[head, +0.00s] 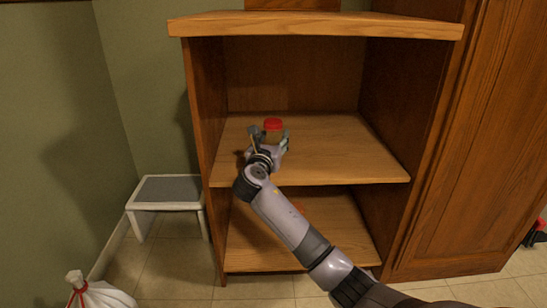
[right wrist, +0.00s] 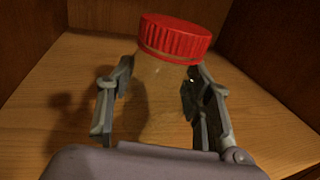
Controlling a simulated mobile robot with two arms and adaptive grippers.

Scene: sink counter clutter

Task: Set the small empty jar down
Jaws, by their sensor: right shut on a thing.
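The small jar has a red ridged lid and a clear body that looks empty. In the head view the jar (head: 273,124) is at the upper shelf of the wooden cabinet, toward its left part. In the right wrist view the jar (right wrist: 160,95) stands between the fingers, slightly tilted in the picture. My right gripper (head: 268,142) is shut on the jar's body, below the lid; its fingers also show in the right wrist view (right wrist: 158,95). The jar's base is hidden by the gripper, so I cannot tell whether it touches the shelf. My left gripper is not in view.
The upper shelf (head: 350,150) is otherwise bare, with free room to the right. The cabinet's top board (head: 320,24) overhangs it. A lower shelf (head: 260,245) lies below. A step stool (head: 168,188) and a white tied bag (head: 100,296) are at left.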

